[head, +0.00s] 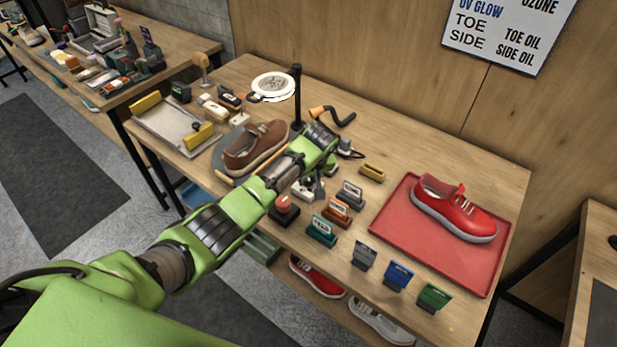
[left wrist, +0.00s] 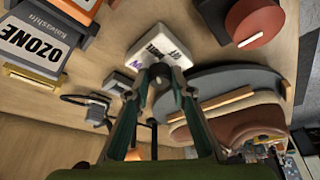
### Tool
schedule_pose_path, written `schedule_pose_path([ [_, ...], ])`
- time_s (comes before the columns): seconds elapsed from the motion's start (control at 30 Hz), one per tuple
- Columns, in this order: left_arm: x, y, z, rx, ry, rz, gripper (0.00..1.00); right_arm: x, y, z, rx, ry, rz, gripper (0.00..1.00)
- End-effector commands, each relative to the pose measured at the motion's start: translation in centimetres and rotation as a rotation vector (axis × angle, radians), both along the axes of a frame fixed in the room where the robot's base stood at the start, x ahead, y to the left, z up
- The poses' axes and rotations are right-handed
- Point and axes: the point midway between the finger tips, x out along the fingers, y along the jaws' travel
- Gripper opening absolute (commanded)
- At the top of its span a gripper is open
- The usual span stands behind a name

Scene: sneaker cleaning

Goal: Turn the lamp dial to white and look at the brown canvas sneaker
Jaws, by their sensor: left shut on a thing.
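The brown canvas sneaker (head: 257,145) sits on a dark round stand (head: 222,160), partly behind my left arm; it also shows in the left wrist view (left wrist: 222,122). The ring lamp (head: 273,87) stands on a black post (head: 297,95), its white ring over the table behind the sneaker. A small white lettered box (left wrist: 150,42) lies at the fingertips of my left gripper (left wrist: 160,72). The gripper is shut on what looks like the lamp dial at the box's edge; the fingers hide most of it. The dial's setting cannot be read. My right gripper is out of view.
A red round-topped piece (head: 285,207) and several labelled blocks, among them the ozone block (left wrist: 35,45), stand close to my left gripper. A red tray (head: 392,225) holds a red sneaker (head: 455,210) at the right. A grey tray (head: 165,122) lies at the left.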

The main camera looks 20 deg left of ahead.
Motion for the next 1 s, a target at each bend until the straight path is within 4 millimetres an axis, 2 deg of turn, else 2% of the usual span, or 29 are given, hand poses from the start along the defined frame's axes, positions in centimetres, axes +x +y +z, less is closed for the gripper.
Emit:
schedule_pose_path([
  [0.13, 0.1, 0.1, 0.0, 0.0, -0.002, 0.0, 0.0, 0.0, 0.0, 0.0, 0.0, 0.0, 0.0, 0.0],
  [0.17, 0.1, 0.1, 0.1, 0.0, -0.002, 0.0, 0.27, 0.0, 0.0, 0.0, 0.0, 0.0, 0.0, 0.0],
  [0.2, 0.1, 0.1, 0.0, 0.001, -0.002, -0.001, 0.37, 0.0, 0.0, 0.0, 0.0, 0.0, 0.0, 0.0],
  [0.23, 0.1, 0.1, 0.1, 0.001, -0.002, -0.001, 0.39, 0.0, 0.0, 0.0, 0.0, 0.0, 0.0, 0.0],
  [0.67, -0.1, -0.1, 0.5, -0.001, -0.002, -0.002, 0.39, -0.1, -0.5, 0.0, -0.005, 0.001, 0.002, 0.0],
  [0.87, -0.9, -0.6, 2.7, -0.002, -0.003, -0.002, 0.39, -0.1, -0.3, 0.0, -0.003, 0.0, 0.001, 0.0],
  [1.0, -1.7, -1.2, 5.3, -0.002, -0.005, -0.004, 0.39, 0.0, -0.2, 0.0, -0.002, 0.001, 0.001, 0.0],
])
